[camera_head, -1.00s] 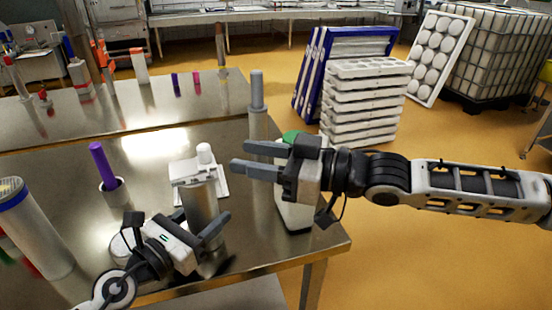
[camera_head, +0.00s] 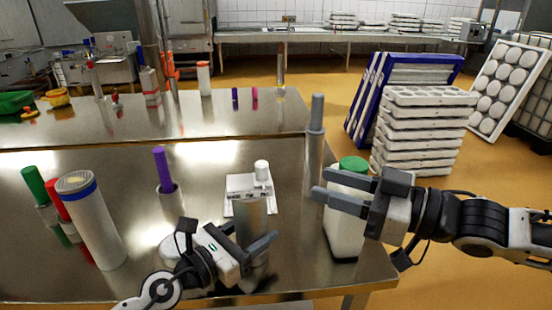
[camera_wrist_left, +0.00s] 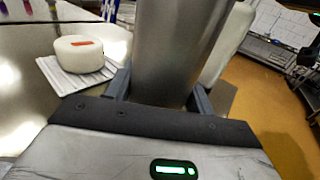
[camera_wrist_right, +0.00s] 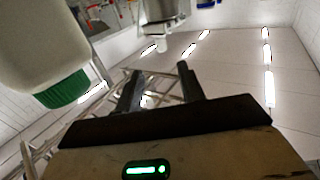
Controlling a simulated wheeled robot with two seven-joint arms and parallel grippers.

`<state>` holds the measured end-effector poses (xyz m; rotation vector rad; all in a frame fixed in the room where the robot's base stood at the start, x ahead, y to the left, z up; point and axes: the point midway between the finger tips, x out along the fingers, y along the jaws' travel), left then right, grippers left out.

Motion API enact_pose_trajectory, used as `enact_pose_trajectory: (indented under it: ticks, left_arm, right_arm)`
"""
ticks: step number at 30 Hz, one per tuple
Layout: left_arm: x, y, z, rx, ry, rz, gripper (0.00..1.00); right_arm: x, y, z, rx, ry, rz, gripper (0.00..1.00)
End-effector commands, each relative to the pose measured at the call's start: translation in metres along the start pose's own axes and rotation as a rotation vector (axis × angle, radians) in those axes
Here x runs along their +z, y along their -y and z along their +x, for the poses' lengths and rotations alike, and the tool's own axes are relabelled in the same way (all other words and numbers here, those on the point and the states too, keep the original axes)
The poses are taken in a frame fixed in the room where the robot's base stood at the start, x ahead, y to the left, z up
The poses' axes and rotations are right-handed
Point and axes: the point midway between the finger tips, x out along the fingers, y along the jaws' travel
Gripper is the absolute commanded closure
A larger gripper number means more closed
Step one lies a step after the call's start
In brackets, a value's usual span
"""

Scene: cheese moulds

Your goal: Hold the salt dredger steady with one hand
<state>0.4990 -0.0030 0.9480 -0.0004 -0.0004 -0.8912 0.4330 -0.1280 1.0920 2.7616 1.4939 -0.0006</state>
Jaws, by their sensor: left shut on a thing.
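The salt dredger (camera_head: 251,222) appears to be the plain steel cylinder near the front of the steel table. My left gripper (camera_head: 247,238) is shut on its body, with one finger on each side. In the left wrist view the steel body (camera_wrist_left: 175,50) fills the space between the fingers, roughly upright. Its top is hard to make out against a white item behind it. My right gripper (camera_head: 321,188) is open and empty, in front of a white bottle with a green cap (camera_head: 345,230). Its fingers stand apart in the right wrist view (camera_wrist_right: 160,85).
A white cylinder with a blue band (camera_head: 97,228) stands at the left. A purple-handled tool (camera_head: 161,170) stands in a holder. A white cheese with a red label (camera_wrist_left: 80,55) sits on a ribbed mat. Stacked moulds (camera_head: 425,130) stand beyond the table's right edge.

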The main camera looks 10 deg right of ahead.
Motion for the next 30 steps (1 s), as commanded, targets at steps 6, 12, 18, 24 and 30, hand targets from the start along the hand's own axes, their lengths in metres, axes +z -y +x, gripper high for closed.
enact_pose_trajectory:
  ticks: [6,12,18,24,30]
  left_arm:
    - [-0.001,0.0,0.0,-0.001,-0.002,0.0,0.79]
    - [-0.001,0.0,0.0,0.0,-0.002,0.0,0.21]
    - [-0.001,0.0,0.0,0.0,-0.001,0.0,0.21]
    - [-0.001,0.0,-0.013,0.001,-0.002,0.0,0.21]
    - [-0.002,0.001,-0.055,0.0,-0.005,-0.004,0.21]
  right_arm:
    - [0.0,0.0,0.0,0.0,0.0,0.0,0.61]
    - [0.0,0.0,0.0,0.0,0.0,0.0,0.61]
    - [0.0,0.0,0.0,0.0,0.0,0.0,0.61]
    - [0.0,0.0,0.0,0.0,0.0,0.0,0.61]
    - [0.0,0.0,0.0,0.0,0.0,0.0,0.61]
